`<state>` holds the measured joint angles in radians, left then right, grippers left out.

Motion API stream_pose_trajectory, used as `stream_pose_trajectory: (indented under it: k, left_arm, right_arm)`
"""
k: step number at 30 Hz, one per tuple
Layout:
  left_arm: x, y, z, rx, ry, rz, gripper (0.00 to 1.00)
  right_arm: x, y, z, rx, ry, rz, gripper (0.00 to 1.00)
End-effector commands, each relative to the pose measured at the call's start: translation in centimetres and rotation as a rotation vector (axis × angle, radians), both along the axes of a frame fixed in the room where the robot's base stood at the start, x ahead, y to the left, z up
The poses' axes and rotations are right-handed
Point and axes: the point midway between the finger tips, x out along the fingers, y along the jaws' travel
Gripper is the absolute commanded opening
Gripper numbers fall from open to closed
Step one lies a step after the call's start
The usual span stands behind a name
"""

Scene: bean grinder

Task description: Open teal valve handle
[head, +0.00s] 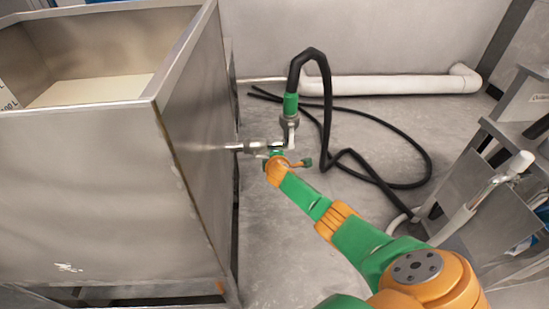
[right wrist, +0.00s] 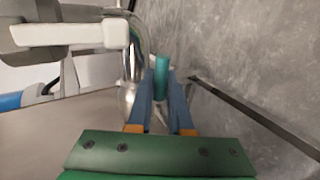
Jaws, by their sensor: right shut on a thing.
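The teal valve handle (right wrist: 161,76) shows in the right wrist view as a short upright teal bar. My right gripper (right wrist: 161,88) is shut on it, with a blue finger on each side. In the head view my right arm reaches from the lower right to the metal valve fitting (head: 262,146) on the side of the steel tank (head: 195,150). My wrist hides most of the handle there, and I cannot tell its exact angle. My left gripper is in neither view.
A black hose (head: 327,100) rises from the fitting, bends over and loops across the grey floor. A white pipe (head: 400,85) runs along the back wall. A metal frame (head: 480,200) stands at the right. The floor between is mostly clear.

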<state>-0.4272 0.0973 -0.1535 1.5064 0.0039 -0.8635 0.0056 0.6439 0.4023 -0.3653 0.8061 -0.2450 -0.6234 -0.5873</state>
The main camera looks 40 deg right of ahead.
Motion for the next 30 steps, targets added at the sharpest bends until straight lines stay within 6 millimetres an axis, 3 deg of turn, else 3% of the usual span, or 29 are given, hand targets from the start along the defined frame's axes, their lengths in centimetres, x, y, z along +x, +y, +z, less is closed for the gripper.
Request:
stream_pose_trajectory:
  k: [13,14,17,28,30]
  left_arm:
    - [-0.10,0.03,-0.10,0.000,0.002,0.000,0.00]
    - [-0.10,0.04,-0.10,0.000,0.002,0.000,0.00]
    - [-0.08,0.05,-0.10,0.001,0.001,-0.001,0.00]
    - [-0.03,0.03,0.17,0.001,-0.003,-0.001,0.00]
    - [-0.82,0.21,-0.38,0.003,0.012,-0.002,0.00]
  right_arm:
    - [0.08,0.01,0.16,-0.009,0.002,0.001,0.00]
    - [0.08,0.01,0.16,-0.009,0.002,0.001,0.23]
    - [0.06,0.01,0.15,-0.009,0.003,0.001,0.48]
    - [-0.10,0.10,0.31,-0.008,0.005,0.001,0.48]
    - [-0.35,0.24,0.64,-0.008,0.005,0.001,0.48]
